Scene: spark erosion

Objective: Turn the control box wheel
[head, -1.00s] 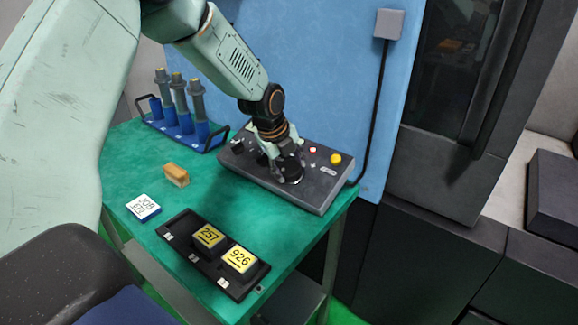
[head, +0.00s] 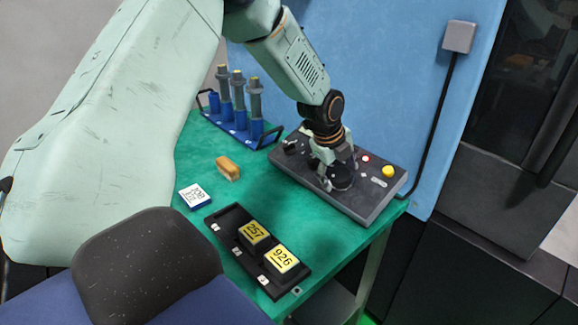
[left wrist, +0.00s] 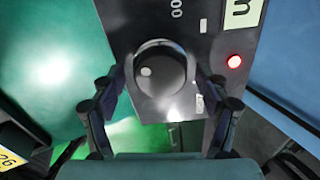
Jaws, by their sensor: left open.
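The control box (head: 368,207) is a dark grey panel on the green table, with a red lit button (head: 366,159) and a yellow button (head: 388,171). Its wheel (head: 341,181) is a round black knob, partly hidden by my gripper in the head view. In the left wrist view the wheel (left wrist: 160,72) shows a light round dimple on its face. My left gripper (head: 332,176) is open over the wheel. In the left wrist view its fingers (left wrist: 165,82) stand on either side of the wheel; I cannot tell whether they touch it. My right gripper is out of view.
A black tray (head: 233,235) holds blocks marked 257 and 926. A brush (head: 228,168), a white-and-blue block (head: 195,196) and a blue rack (head: 213,118) with upright grey tools stand on the table (head: 200,152). A blue wall panel and cable are behind.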

